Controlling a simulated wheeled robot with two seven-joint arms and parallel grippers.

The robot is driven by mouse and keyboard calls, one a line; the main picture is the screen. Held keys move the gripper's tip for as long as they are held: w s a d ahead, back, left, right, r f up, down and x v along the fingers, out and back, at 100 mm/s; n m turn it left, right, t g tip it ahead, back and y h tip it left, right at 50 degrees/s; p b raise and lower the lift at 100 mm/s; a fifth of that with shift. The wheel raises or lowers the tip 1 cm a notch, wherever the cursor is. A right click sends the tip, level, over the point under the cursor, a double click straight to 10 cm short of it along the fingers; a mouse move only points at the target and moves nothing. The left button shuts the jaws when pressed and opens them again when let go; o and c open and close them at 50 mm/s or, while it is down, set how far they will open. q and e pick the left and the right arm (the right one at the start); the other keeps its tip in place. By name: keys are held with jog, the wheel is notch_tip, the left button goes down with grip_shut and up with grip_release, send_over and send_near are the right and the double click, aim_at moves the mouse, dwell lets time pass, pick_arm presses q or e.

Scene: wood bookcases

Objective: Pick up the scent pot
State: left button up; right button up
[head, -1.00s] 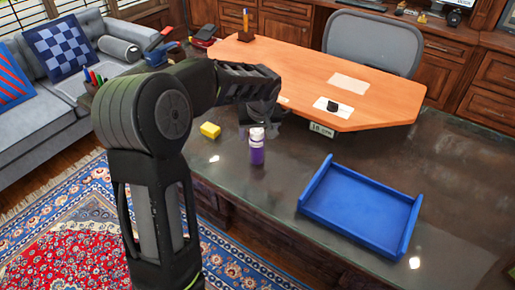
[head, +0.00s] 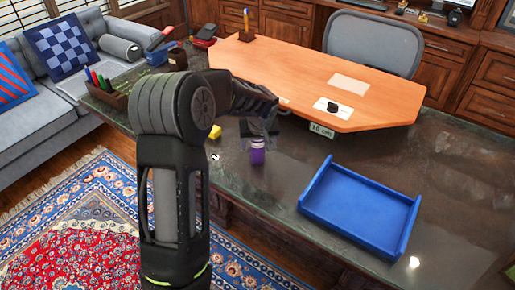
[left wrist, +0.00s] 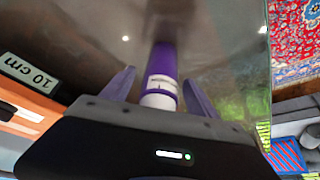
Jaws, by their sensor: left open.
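A small purple bottle with a white label and top, which I take to be the scent pot (head: 257,157), stands upright on the dark glossy desk top. My left gripper (head: 258,134) is over its upper part and hides its top in the head view. In the left wrist view the scent pot (left wrist: 160,88) lies between the two spread fingers of the left gripper (left wrist: 160,76). There is a gap on both sides, so the fingers are open and not closed on it. My right gripper is not in view.
A blue tray (head: 360,208) lies to the right on the dark desk (head: 290,215). An orange wooden board (head: 310,82) with a "10 cm" sign (head: 322,131) is behind. A pen holder (head: 107,100) stands at left.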

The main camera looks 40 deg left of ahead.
pick_arm(q)
jog(key=shift+c, duration=0.2)
dwell(0.3)
grip_shut()
dwell(0.6)
